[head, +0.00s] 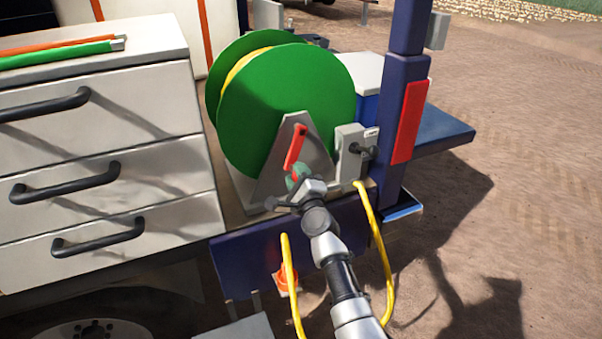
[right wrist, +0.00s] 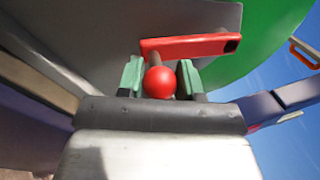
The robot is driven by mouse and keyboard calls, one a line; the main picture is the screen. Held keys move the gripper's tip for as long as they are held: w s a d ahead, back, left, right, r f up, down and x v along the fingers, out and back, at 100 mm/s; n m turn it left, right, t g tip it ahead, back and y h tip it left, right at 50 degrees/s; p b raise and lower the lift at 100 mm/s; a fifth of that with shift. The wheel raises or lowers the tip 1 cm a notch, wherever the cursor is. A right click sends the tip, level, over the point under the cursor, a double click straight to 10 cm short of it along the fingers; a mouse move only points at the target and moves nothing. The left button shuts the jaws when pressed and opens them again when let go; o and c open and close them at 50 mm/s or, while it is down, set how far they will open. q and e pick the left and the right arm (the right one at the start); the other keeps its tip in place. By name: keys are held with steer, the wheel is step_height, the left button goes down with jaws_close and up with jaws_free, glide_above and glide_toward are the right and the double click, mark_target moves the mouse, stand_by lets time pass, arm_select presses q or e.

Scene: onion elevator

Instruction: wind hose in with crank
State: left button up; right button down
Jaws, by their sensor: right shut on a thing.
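The hose reel (head: 290,95) has green side discs and stands on a grey bracket (head: 270,172) on the vehicle bed. Yellow hose (head: 240,68) shows between its discs. The red crank arm (head: 296,146) hangs down from the bracket's top, a little to the left. My right gripper (head: 297,180) is at the crank's lower end. In the right wrist view, its greenish fingers (right wrist: 163,80) stand on both sides of the crank's handle with a red ball knob (right wrist: 160,82), shut on it. The red crank arm (right wrist: 190,47) lies just beyond. My left gripper is not in view.
A grey drawer cabinet (head: 100,190) with black handles stands left of the reel. A grey box with a black lever (head: 350,150) and a dark blue post (head: 400,110) are to the right.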

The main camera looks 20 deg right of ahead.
steer(key=shift+a, duration=0.1)
stand_by(0.3)
steer(key=c, duration=0.7)
jaws_free()
steer(key=shift+c, duration=0.2)
steer(key=s+f, duration=0.1)
steer(key=s, duration=0.9)
steer(key=shift+s+a+f, duration=0.25)
steer(key=shift+s+f, duration=0.05)
steer(key=shift+s, duration=0.1)
